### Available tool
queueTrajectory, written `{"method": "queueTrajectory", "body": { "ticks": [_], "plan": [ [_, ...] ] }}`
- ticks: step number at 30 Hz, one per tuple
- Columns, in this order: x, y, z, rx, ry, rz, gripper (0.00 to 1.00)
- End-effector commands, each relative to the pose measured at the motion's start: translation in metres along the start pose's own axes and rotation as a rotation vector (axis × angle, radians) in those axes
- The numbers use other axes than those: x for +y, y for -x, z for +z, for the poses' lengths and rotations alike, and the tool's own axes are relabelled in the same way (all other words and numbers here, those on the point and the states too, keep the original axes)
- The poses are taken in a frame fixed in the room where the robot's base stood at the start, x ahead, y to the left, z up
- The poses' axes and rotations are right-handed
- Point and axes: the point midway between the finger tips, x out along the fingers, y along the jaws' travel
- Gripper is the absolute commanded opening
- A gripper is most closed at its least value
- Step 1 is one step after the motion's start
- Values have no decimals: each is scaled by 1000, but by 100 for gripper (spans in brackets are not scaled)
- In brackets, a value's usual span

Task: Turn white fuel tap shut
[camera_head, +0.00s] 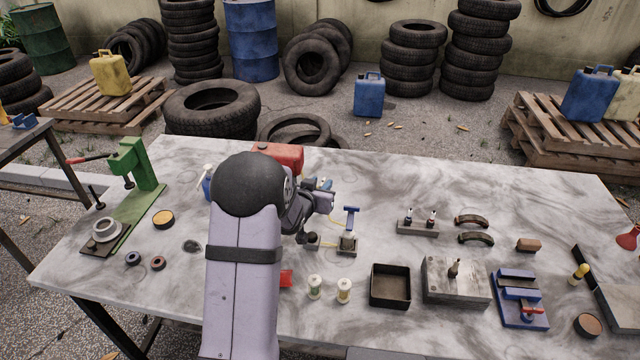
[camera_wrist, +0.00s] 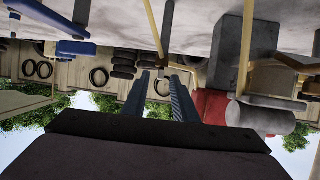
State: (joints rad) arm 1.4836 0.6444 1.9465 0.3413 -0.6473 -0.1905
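I cannot pick out the white fuel tap with certainty. In the head view a small white-topped piece (camera_head: 205,171) shows just left of my arm, above a blue part, and most of it is hidden. A red tank-like body (camera_head: 280,154) stands behind my arm, partly covered by it; a red part also shows in the wrist view (camera_wrist: 209,106). My gripper (camera_head: 326,185) is right of the red body, above the table. In the wrist view its two blue fingers (camera_wrist: 160,88) stand apart with nothing seen held between them. The wrist picture appears upside down.
A blue-handled fitting (camera_head: 351,217) stands on the table close to my gripper. In the wrist view a grey cylinder (camera_wrist: 262,115) and yellow pipes (camera_wrist: 246,45) are near the fingers. A green press (camera_head: 132,175) is at left. A black tray (camera_head: 390,286) is in front.

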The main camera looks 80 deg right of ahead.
Motion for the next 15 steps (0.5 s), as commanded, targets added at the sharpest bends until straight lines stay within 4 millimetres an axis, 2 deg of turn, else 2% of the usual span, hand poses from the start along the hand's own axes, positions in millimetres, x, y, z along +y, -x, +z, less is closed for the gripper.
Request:
{"method": "queueTrajectory", "body": {
  "ticks": [7,8,10,11,15],
  "plan": [
    [0,-1,0,-1,0,0,26],
    [0,-1,0,0,0,0,21],
    [0,0,0,0,0,0,4],
    [0,0,0,0,0,0,0],
    [0,0,0,0,0,0,0]
  ]
}}
